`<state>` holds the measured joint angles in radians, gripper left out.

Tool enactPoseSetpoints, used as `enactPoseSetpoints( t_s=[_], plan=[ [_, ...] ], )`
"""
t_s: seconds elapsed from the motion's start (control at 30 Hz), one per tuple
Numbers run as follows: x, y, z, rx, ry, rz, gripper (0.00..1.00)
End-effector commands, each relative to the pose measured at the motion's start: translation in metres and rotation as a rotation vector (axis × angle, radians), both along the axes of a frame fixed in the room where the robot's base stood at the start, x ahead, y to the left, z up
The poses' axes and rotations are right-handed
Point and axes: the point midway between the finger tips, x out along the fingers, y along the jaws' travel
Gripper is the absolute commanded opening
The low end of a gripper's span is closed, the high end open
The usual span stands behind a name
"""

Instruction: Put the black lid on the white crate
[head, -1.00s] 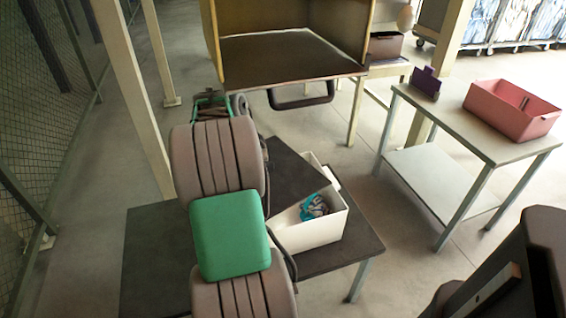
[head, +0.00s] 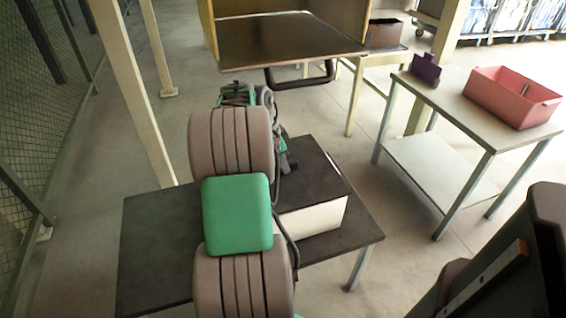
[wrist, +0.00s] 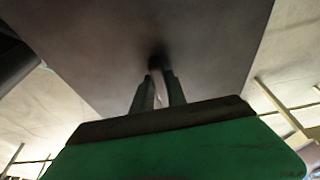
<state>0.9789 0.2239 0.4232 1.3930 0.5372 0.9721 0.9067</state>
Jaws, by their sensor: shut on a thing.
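The black lid (head: 318,172) lies over the top of the white crate (head: 315,219) on the dark table. The crate's front wall shows below the lid's near edge; its inside is hidden. The lid looks roughly level and lined up with the crate, but I cannot tell whether it is fully seated. My gripper (head: 288,161) is at the lid's left part, partly hidden by my arm. In the wrist view my gripper (wrist: 160,88) is shut at the middle of the dark lid (wrist: 200,40), on a part hidden between the fingers.
The dark table (head: 155,240) has free room to the left. A side table (head: 440,170) at right bears a pink crate (head: 510,97) and a small purple thing (head: 427,70). A pale post (head: 135,90) rises at left.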

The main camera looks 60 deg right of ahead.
Motion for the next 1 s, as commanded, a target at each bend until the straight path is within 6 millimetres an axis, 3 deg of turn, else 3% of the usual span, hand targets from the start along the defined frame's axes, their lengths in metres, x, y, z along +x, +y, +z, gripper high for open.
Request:
enactPoseSetpoints(
  t_s=[0.9,0.93,1.0],
  plan=[
    [0.000,0.000,-0.009,0.000,0.000,0.000,0.00],
    [0.000,0.000,-0.009,-0.001,-0.001,0.000,0.20],
    [0.000,0.000,-0.009,-0.001,-0.001,0.000,0.26]
  ],
)
